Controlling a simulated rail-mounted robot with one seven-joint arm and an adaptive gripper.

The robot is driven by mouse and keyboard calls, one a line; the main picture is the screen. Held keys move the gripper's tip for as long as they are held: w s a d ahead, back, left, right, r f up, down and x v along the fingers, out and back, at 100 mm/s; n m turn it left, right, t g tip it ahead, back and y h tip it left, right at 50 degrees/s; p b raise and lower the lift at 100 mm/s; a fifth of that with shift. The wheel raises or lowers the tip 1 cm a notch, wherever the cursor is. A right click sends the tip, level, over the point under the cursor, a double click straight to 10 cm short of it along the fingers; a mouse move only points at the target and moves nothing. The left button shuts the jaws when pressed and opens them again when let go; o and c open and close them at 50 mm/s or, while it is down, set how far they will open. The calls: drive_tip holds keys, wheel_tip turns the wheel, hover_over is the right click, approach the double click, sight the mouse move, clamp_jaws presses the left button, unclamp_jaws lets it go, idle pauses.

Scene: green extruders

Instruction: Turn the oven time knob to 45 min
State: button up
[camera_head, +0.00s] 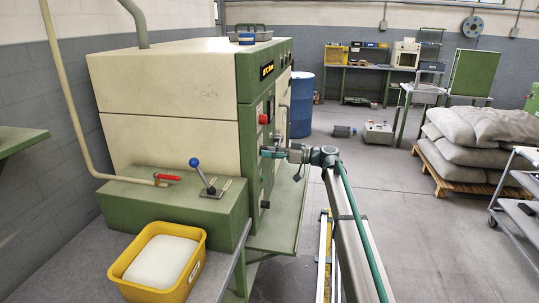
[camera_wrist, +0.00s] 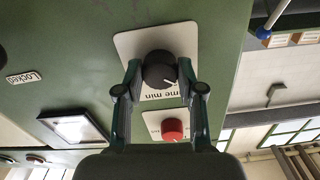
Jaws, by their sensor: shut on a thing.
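The oven time knob (camera_wrist: 159,70) is a round black knob with a white pointer mark, on a white plate (camera_wrist: 128,46) lettered "time min", seen upside down in the wrist view. The pointer aims toward the lower right of that view. The plate's scale is largely hidden, so I cannot read the set value. My gripper (camera_wrist: 159,74) has its two green fingers shut on the knob, one on each side. In the head view my gripper (camera_head: 265,152) reaches left to the front panel of the green and cream oven (camera_head: 180,90) and hides the knob.
A red knob (camera_wrist: 172,129) sits close to the time knob, near my fingers. A framed display (camera_wrist: 77,128) and a "Locked" label (camera_wrist: 22,76) are beside them. A blue-tipped lever (camera_head: 196,164) and a yellow bin (camera_head: 160,262) stand left of the arm.

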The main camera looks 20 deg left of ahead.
drive_tip(key=shift+s+m, duration=0.1)
drive_tip(key=shift+m, duration=7)
drive_tip(key=o, duration=1.1)
drive_tip(key=shift+o, duration=0.2)
drive_tip(key=w+d, duration=0.2)
drive_tip(key=d, duration=1)
